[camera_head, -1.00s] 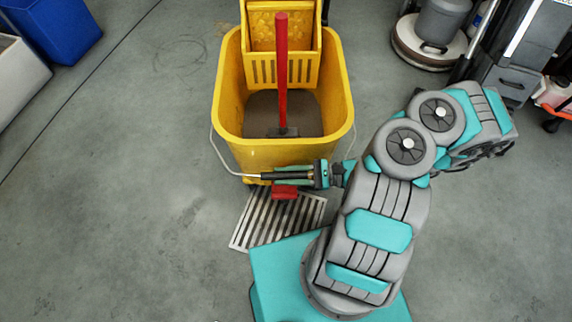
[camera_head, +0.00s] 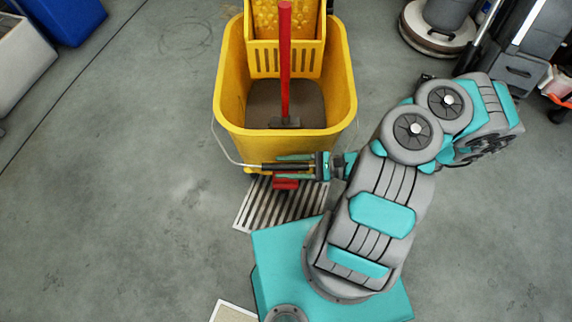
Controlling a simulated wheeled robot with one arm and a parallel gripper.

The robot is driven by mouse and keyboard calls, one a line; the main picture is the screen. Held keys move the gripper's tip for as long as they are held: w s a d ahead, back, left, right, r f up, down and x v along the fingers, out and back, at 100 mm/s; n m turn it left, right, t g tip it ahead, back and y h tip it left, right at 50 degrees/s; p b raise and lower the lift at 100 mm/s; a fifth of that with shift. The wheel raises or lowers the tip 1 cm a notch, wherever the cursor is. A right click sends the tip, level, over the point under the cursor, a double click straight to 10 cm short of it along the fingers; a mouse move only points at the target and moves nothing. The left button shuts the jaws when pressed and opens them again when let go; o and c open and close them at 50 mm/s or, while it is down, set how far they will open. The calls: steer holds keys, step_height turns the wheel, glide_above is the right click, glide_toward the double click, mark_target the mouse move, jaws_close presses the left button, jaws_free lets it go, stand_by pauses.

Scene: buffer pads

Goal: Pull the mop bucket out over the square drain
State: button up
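The yellow mop bucket (camera_head: 236,122) stands upright at the upper middle, with a wire handle (camera_head: 221,146) hanging at its front. My gripper (camera_head: 288,168) reaches in from the right, its teal fingers closed about the handle's dark grip (camera_head: 270,167) just in front of the bucket. The square drain (camera_head: 262,207), a slatted metal grate, lies in the floor between the bucket and my teal base (camera_head: 285,249). The bucket's front edge overlaps the drain's far edge in the picture; that far part is hidden by bucket and gripper.
A red-handled tool (camera_head: 285,70) stands inside the bucket. A small red block (camera_head: 285,183) shows just below my gripper. A blue bin (camera_head: 68,15) is at upper left, a floor machine (camera_head: 435,38) and grey cart (camera_head: 510,72) at upper right. Floor on the left is clear.

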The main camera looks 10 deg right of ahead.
steer(key=shift+o, duration=0.7)
steer(key=v, duration=0.7)
steer(key=shift+d, duration=0.4)
